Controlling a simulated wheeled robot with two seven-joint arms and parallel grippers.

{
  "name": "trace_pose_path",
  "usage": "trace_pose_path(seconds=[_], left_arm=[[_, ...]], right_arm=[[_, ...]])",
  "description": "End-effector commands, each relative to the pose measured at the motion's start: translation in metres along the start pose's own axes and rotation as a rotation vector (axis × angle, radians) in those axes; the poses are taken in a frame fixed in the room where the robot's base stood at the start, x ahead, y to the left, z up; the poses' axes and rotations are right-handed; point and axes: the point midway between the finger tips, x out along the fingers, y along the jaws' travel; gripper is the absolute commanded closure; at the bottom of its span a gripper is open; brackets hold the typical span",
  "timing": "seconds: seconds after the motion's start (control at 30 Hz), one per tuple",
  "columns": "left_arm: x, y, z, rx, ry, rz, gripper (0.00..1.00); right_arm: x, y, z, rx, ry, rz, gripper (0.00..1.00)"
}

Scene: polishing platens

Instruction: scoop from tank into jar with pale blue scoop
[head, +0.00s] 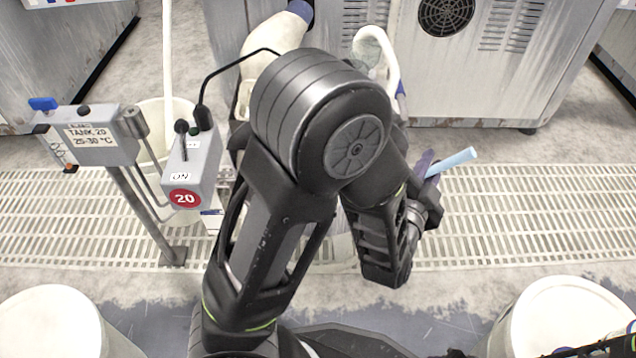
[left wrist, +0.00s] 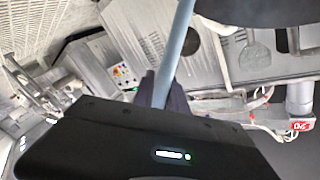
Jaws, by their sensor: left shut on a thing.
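The pale blue scoop (head: 456,162) shows in the head view only as a straight handle sticking out to the right of my left gripper (head: 428,168). My left gripper is shut on it. In the left wrist view the scoop's handle (left wrist: 180,45) rises from between the dark fingers (left wrist: 163,90) to the top edge. The scoop's bowl cannot be made out. A grey box (head: 92,136) on a post carries a "TANK 20" label. My left arm covers the middle of the head view, and I cannot make out the tank's opening or the jar for certain.
A white bucket (head: 163,120) stands behind the posts at left. White round containers stand at front left (head: 50,325) and front right (head: 565,315). Grey metal cabinets (head: 480,65) line the back. The slatted floor grating (head: 540,215) at right is clear.

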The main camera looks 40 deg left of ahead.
Motion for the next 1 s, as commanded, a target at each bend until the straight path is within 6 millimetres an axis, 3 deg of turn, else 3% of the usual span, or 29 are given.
trace_pose_path(seconds=[0.03,0.23,1.0], left_arm=[[-0.001,0.009,0.004,0.015,0.007,-0.004,1.00],[-0.004,0.020,0.003,0.078,0.020,-0.019,1.00],[-0.006,0.022,0.001,0.098,0.022,-0.026,1.00]], right_arm=[[0.012,0.004,0.000,0.001,0.001,-0.002,0.64],[0.020,0.007,-0.002,0.002,0.001,-0.005,0.64],[0.021,0.008,-0.002,0.003,0.001,-0.005,0.64]])
